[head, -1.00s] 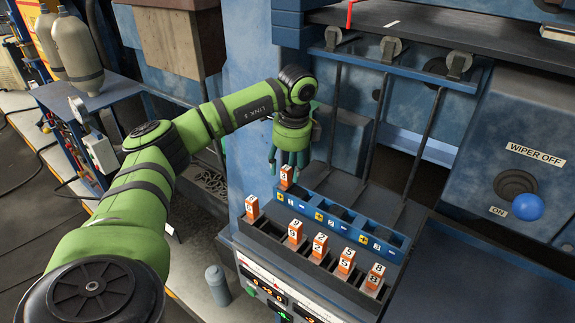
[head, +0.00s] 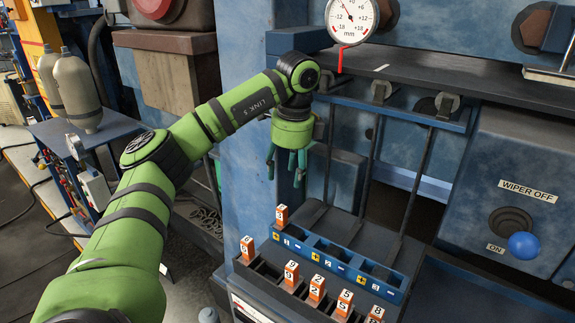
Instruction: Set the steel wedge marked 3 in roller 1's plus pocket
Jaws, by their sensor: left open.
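The orange steel wedge with a 3 on its label (head: 281,216) stands upright at the left end of the blue pocket row (head: 332,254). It is behind the yellow plus sign beside the 1, in roller 1's plus pocket; its lower part is hidden by the row's front wall. My left gripper (head: 285,173) points down above the wedge, open and empty, with a gap between its fingertips and the wedge top. My right gripper is not in view.
Several other orange wedges (head: 316,287) stand in the dark front rack (head: 267,271). Upright rods (head: 366,182) rise behind the pockets. A dial gauge (head: 349,20) hangs above. A panel with a blue knob (head: 524,245) is at right.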

